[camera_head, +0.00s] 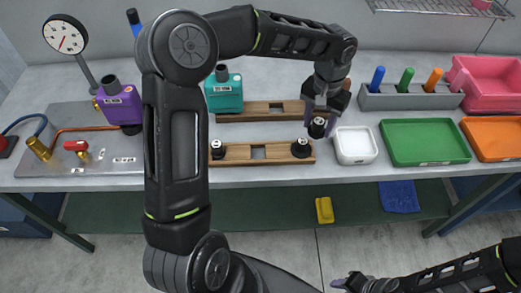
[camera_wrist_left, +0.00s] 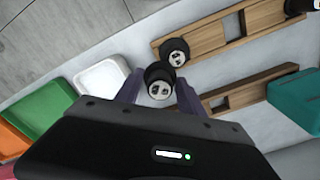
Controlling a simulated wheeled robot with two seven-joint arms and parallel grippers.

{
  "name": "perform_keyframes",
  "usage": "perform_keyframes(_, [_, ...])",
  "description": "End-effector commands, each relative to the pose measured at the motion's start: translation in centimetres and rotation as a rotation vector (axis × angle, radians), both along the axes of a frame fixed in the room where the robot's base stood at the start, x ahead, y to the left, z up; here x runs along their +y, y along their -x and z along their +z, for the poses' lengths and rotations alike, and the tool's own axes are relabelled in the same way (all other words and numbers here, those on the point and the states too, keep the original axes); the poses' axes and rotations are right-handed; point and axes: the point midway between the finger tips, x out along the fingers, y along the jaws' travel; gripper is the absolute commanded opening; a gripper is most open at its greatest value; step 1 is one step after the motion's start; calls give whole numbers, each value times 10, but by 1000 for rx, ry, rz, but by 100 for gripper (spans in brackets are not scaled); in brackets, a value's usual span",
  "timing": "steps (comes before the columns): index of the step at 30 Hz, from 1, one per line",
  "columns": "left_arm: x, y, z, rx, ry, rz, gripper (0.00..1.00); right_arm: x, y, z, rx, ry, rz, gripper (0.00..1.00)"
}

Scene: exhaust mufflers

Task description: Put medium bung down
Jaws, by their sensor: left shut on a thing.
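My left gripper (camera_head: 318,108) points down over the bench and is shut on a black bung (camera_head: 317,128) with a pale marked top. In the left wrist view the held bung (camera_wrist_left: 160,82) sits between the purple fingers. It appears above the bench, between the front wooden rack (camera_head: 235,152) and the white tray (camera_head: 355,146). The front rack carries one bung (camera_head: 217,148) at its left end and another (camera_head: 301,147) at its right end. The rear wooden rack (camera_head: 262,109) is partly hidden by my arm. My right gripper (camera_head: 347,283) is low at the bottom edge; its jaw opening is unclear.
A green tray (camera_head: 424,141), an orange tray (camera_head: 495,138) and a pink bin (camera_head: 490,82) stand right. A grey holder (camera_head: 410,99) has coloured handles. Teal (camera_head: 224,92) and purple (camera_head: 119,104) mufflers stand left. A yellow object (camera_head: 324,210) lies on the lower shelf.

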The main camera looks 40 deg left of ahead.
Motion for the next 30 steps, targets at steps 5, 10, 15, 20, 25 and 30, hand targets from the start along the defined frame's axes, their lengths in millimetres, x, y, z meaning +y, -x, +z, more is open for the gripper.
perform_keyframes(5, [3,1,0,-1,0,-16,0,0,0,-2,0,0,0,36])
perform_keyframes(10, [20,9,3,-3,-2,-110,0,0,-1,-12,-3,-1,0,36])
perform_keyframes(15, [55,30,10,-5,-4,-323,0,1,-3,-31,-9,-6,2,36])
perform_keyframes(20, [91,62,22,-7,-4,-590,0,2,-5,-51,-16,-11,4,36])
perform_keyframes(25, [115,92,32,-5,-2,-820,0,3,-7,-65,-22,-14,5,36])
perform_keyframes(30, [123,104,37,-2,-1,-918,0,3,-8,-67,-24,-15,6,36])
